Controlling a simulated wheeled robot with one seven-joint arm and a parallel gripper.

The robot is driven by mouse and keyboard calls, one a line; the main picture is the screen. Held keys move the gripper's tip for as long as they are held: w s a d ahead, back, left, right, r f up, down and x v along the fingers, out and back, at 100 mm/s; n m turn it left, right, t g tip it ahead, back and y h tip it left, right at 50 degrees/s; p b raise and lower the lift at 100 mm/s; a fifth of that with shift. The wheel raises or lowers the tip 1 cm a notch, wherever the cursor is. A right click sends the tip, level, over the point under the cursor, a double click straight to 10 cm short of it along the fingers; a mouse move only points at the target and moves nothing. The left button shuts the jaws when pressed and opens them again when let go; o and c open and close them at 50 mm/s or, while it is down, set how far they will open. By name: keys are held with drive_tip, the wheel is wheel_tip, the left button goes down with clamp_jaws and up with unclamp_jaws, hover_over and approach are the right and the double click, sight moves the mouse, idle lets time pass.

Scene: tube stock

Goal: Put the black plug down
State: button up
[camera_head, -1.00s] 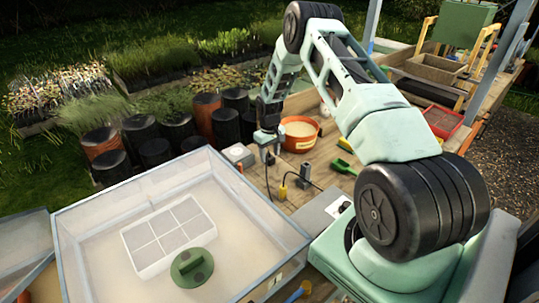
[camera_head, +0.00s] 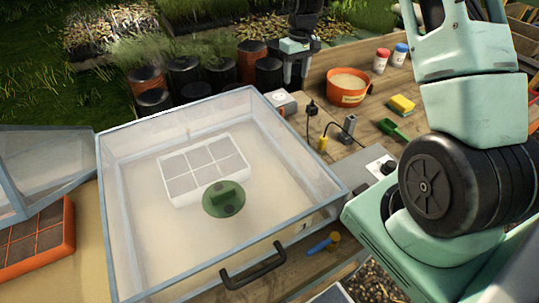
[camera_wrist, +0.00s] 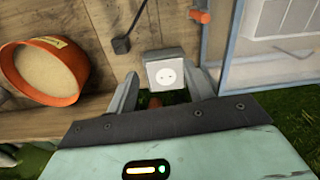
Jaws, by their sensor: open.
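The black plug (camera_head: 312,107) rests on the wooden bench with its thin black cable running forward, and it also shows in the wrist view (camera_wrist: 121,45). My gripper (camera_head: 295,78) is open and empty, behind and left of the plug, apart from it. In the wrist view my spread fingers (camera_wrist: 164,76) have the white socket box (camera_wrist: 168,74) in line between them, and the plug lies outside them. The socket box (camera_head: 282,102) sits beside the plug, to its left.
A glass-walled frame (camera_head: 215,105) with a white grid tray stands left of the socket. An orange tub (camera_head: 347,87) is to the right. A yellow connector (camera_head: 323,143), grey block (camera_head: 349,124) and green scoop (camera_head: 393,129) are on the bench.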

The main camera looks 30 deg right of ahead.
drive_tip(key=s+a+r+n, duration=0.1)
drive_tip(key=s+a+r, duration=0.3)
drive_tip(key=a, duration=0.5)
drive_tip(key=s+a+r+n, duration=0.2)
drive_tip(key=s+a, duration=0.4)
drive_tip(key=a, duration=0.4)
drive_tip(key=s+a+r+n, duration=0.1)
drive_tip(key=s+a+r, duration=0.3)
drive_tip(key=a, duration=0.5)
drive_tip(key=s+a+n, duration=0.1)
drive_tip(key=s+a, duration=0.1)
drive_tip(key=s, duration=0.8)
drive_tip(key=s+a+n, duration=0.2)
drive_tip(key=s+a, duration=0.1)
drive_tip(key=s, duration=0.8)
drive_tip(key=shift+a, duration=0.1)
drive_tip(key=shift+f+b, duration=0.35)
